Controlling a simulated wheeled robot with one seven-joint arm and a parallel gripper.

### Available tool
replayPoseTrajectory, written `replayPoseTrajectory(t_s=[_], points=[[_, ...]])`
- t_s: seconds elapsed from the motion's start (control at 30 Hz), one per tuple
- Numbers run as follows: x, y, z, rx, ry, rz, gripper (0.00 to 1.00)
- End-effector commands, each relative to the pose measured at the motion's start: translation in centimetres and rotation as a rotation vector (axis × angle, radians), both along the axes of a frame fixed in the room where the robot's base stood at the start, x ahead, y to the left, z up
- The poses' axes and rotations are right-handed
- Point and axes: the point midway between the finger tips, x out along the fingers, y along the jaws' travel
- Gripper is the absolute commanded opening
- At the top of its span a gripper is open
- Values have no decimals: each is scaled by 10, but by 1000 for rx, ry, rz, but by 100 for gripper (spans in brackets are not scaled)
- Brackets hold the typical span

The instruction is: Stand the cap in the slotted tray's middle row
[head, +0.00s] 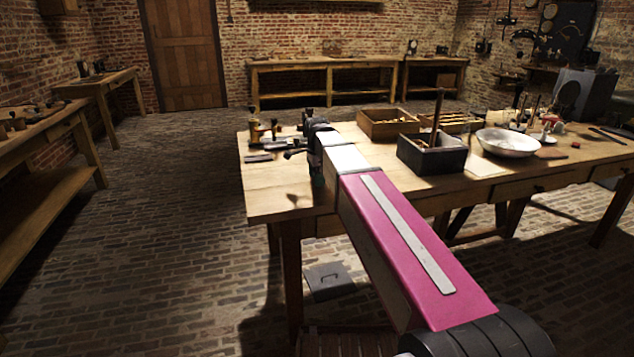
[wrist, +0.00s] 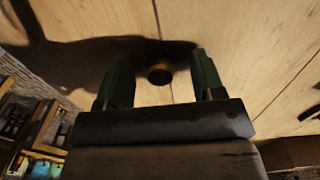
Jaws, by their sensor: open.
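My gripper (wrist: 161,62) is open in the wrist view, with its two dark green fingers apart over the wooden table top. A small round brass-coloured piece with a dark top, which looks like the cap (wrist: 160,75), is on the table between the fingers. The fingers do not visibly touch it. In the head view my own arm hides this piece and most of the gripper. A shallow wooden tray with divisions (head: 450,127), perhaps the slotted tray, lies at the back of the table, right of my arm. Its rows are too small to tell apart.
An open wooden box (head: 388,131) and a dark box (head: 432,160) holding an upright rod stand right of my arm. A pale bowl (head: 508,142) is farther right. Small brass jars (head: 256,131) stand at the back left. The table's front left corner is bare.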

Motion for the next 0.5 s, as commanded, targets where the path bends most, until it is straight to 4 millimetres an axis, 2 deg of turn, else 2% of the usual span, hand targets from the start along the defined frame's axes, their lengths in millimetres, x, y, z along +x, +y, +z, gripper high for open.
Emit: replayPoseTrajectory(t_s=[0.1, 0.13, 0.2, 0.3, 0.43, 0.5], points=[[0, 0, 0, 0, 0, 0, 62], [0, 0, 0, 0, 0, 0, 59], [0, 0, 0, 0, 0, 0, 36], [0, 0, 1, 0, 0, 0, 9], [0, 0, 1, 0, 0, 0, 9], [0, 0, 1, 0, 0, 0, 5]])
